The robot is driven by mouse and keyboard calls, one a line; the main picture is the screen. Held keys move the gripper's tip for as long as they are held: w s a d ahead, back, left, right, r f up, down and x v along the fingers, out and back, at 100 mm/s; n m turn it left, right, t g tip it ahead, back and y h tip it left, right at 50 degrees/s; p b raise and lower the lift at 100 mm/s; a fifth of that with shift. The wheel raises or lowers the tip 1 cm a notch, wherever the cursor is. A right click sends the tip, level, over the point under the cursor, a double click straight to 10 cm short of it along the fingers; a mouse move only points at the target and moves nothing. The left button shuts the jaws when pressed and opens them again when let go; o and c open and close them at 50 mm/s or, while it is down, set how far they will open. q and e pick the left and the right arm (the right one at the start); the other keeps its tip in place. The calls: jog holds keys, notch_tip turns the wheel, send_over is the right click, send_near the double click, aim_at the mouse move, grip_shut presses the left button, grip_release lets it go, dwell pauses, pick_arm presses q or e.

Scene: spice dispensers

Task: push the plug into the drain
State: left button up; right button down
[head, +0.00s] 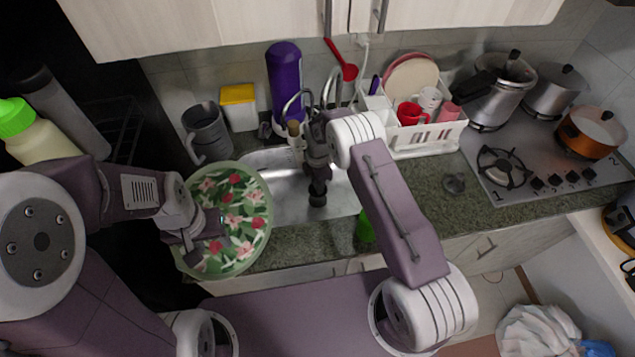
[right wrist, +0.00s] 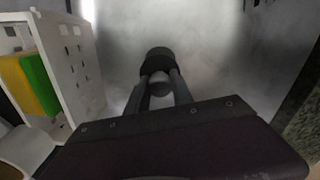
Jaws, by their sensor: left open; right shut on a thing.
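The steel sink (head: 285,200) is set into the counter. My right gripper (head: 318,184) reaches down into it and is shut on a dark round plug (head: 317,200). In the right wrist view, both fingers of this gripper (right wrist: 160,90) close around a grey knob, with the dark plug (right wrist: 158,60) just beyond the fingertips. The drain opening is not visible; I cannot tell whether the plug is over it or in it. My left gripper (head: 207,232) is open, in front of the left part of a green floral plate (head: 250,205).
A purple bottle (head: 286,80) and faucet (head: 331,88) stand behind the sink. A green bottle (head: 365,228) is at the front.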

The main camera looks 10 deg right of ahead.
aim_at(307, 193)
pick_arm(q)
jog(key=shift+f+b, duration=1.45)
jog(key=shift+f, duration=0.15)
pick_arm(e)
jog(key=shift+f, duration=2.35)
pick_arm(q)
jog(key=shift+r, duration=0.1)
pick_arm(e)
jog(key=shift+r, duration=0.1)
pick_arm(q)
jog(key=shift+f, duration=0.25)
jog(key=shift+f, duration=0.15)
jog(key=shift+f+b, duration=0.15)
jog(key=shift+b, duration=0.3)
pick_arm(e)
jog(key=shift+f, duration=0.2)
pick_arm(q)
jog(key=shift+f, duration=0.3)
pick_arm(e)
jog(key=shift+f, duration=0.3)
pick_arm(q)
jog(key=shift+f+b, duration=0.65)
jog(key=shift+b, duration=0.25)
pick_arm(e)
jog(key=shift+f, duration=0.75)
